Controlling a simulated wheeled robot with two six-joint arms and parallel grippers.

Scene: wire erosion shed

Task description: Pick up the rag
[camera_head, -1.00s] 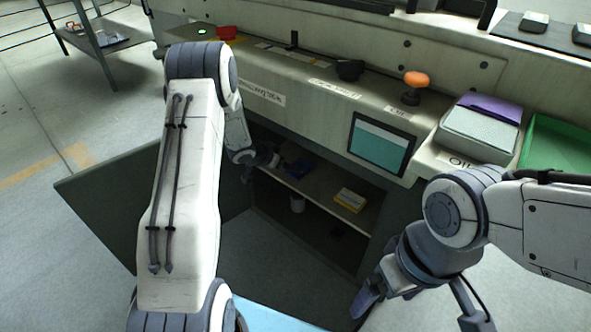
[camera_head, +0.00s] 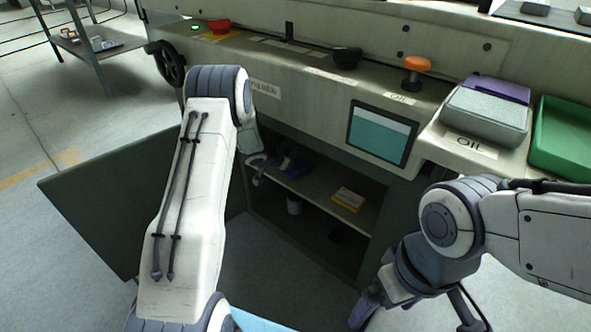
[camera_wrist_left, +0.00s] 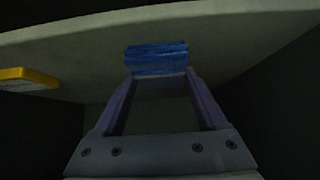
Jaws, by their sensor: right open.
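A blue, ribbed, cloth-like thing, which looks like the rag (camera_wrist_left: 157,60), lies on a shelf inside the open cabinet. In the head view it is a small dark blue patch (camera_head: 297,166), partly hidden by my left gripper (camera_head: 262,166). In the left wrist view my left gripper (camera_wrist_left: 158,82) has its two fingers apart, with the blue thing at or just beyond the tips; I cannot tell if they touch it. My right gripper (camera_head: 412,318) is open and empty in front of the machine, low in the head view.
The open door (camera_head: 100,205) is at the left. Above are a screen (camera_head: 381,138), an orange knob (camera_head: 417,64) and a green tray (camera_head: 565,140).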

